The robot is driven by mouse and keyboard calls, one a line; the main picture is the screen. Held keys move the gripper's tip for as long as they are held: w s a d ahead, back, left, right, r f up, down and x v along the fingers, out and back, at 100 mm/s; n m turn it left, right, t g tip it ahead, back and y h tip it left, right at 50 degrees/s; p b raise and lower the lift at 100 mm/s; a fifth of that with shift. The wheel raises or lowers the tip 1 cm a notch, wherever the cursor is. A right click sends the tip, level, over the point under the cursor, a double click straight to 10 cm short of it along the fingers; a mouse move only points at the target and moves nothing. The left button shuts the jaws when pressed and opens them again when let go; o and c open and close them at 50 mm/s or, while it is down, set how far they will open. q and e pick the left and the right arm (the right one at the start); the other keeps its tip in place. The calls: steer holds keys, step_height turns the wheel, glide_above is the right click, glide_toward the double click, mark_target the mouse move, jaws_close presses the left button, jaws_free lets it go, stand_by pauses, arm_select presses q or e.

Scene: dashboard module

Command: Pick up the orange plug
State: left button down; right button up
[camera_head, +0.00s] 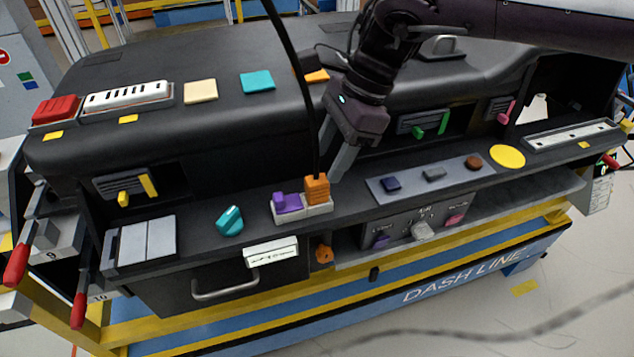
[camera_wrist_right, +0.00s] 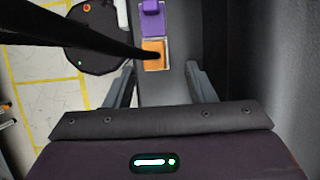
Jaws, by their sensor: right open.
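The orange plug (camera_head: 317,189) stands upright in a pale holder (camera_head: 318,211) on the dashboard's front ledge, and a black cable rises from its top. A purple plug (camera_head: 288,203) sits beside it on the left. My right gripper (camera_head: 334,165) is open, with its fingers pointing down around or just above the orange plug; contact cannot be told. In the right wrist view the orange plug (camera_wrist_right: 153,52) lies between the two spread fingers, a little beyond their tips, and the purple plug (camera_wrist_right: 151,20) is beyond it. My left gripper is not in view.
The black cable (camera_wrist_right: 85,38) crosses the right wrist view. On the ledge, a teal knob (camera_head: 229,221) stands left of the plugs and a button panel (camera_head: 430,177) lies right. A drawer (camera_head: 215,285) and an orange knob (camera_head: 324,254) are below the ledge.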

mark_target(319, 178)
steer(key=shift+s+a+f+p, duration=0.3)
steer(key=shift+s+a+f, duration=0.15)
steer(key=shift+s+f, duration=0.3)
steer(key=x, duration=0.3)
steer(key=shift+w+f+p, duration=0.2)
steer(key=shift+f+p, duration=0.05)
steer(key=shift+p, duration=0.15)
steer(key=shift+a+f, duration=0.1)
steer(key=shift+f, duration=0.05)
steer(key=c, duration=0.6)
jaws_close()
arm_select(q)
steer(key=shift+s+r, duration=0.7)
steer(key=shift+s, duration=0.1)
